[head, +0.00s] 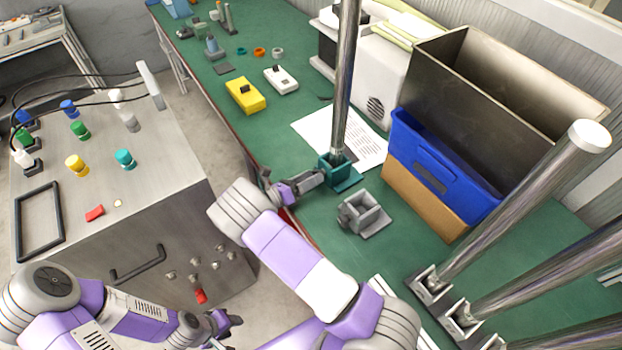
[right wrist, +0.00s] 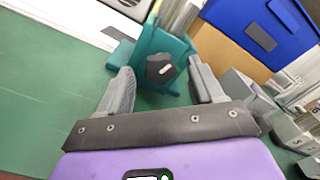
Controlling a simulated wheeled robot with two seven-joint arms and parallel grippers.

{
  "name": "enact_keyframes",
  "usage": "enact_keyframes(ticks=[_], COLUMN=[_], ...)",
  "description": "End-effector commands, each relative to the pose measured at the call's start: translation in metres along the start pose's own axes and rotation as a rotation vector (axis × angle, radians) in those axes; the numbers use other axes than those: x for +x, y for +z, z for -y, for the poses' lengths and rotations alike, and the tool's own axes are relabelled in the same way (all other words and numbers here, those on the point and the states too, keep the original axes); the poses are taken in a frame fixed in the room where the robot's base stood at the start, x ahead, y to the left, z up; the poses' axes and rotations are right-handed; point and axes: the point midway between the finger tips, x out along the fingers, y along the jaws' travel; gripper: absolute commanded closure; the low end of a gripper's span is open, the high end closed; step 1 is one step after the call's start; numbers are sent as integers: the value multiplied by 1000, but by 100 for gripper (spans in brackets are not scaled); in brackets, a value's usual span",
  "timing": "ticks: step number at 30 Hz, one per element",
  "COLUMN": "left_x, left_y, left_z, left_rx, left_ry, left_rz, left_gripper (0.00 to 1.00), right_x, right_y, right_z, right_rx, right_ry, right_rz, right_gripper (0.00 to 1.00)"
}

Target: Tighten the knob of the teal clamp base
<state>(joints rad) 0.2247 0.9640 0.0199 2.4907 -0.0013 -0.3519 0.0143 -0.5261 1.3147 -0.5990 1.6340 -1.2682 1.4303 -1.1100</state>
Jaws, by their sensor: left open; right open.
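The teal clamp base (head: 341,176) stands on the green table with a tall metal pole (head: 346,80) upright in it. In the right wrist view the teal clamp base (right wrist: 178,48) has a dark knob (right wrist: 160,69) with a pale mark, facing the camera. My right gripper (head: 318,178) is open in front of the clamp base. In the right wrist view its fingers (right wrist: 160,84) are spread on either side of the knob, apart from it. My left gripper (head: 226,322) is open and empty at the bottom, low beside the grey cabinet, far from the clamp base.
A grey clamp base (head: 364,214) stands empty right of the teal one. A blue bin (head: 440,168) and a metal box (head: 440,62) stand behind it. More poles in clamps (head: 520,205) stand at the right. A paper sheet (head: 312,124) lies behind the teal base.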

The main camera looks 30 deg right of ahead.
Motion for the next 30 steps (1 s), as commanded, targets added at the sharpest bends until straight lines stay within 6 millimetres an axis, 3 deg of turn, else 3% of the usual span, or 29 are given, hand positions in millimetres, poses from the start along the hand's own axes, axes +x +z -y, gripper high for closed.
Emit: enact_keyframes(ticks=[11, 22, 30], left_x=[2, 2, 1], left_y=[0, 0, 0], left_z=[1, 1, 0], left_rx=[0, 0, 0], left_ry=[0, 0, 0], left_rz=[0, 0, 0], left_gripper=[57, 57, 57], right_x=[8, 8, 8], right_y=[0, 0, 0], right_z=[0, 0, 0], right_rx=[1, 0, 27], right_ry=[1, 0, 0], right_rz=[0, 0, 0], right_gripper=[34, 89, 90])
